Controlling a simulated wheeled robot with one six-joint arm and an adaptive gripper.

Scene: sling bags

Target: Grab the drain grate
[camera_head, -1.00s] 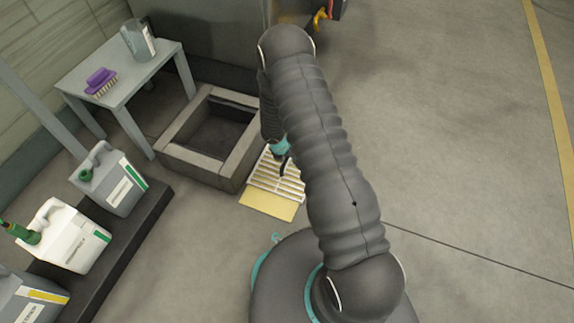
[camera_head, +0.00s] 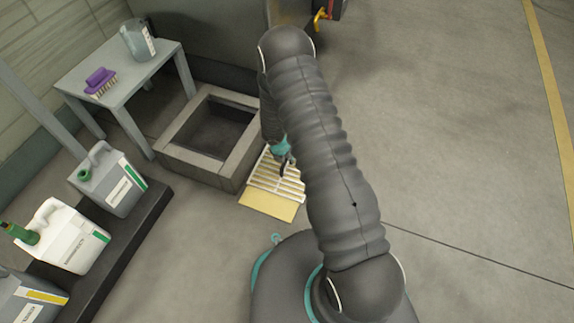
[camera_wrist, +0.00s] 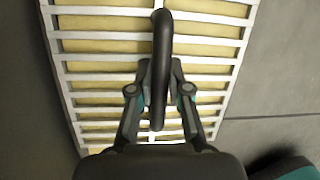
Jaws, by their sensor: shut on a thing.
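The drain grate (camera_head: 262,184) is a white slatted panel lying flat over a pale yellow board on the floor, just in front of the concrete basin. In the wrist view the grate (camera_wrist: 92,67) fills the middle, with yellow showing between its slats. A dark curved handle (camera_wrist: 161,40) stands up from it. My gripper (camera_wrist: 160,88) is over the grate with one finger on each side of the handle, shut on it. In the head view my gripper (camera_head: 285,160) is partly hidden by my arm, which also covers the grate's right side.
The square concrete basin (camera_head: 172,152) stands open behind the grate. Several jugs stand on a dark platform (camera_head: 128,243) at left. The floor at right is clear.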

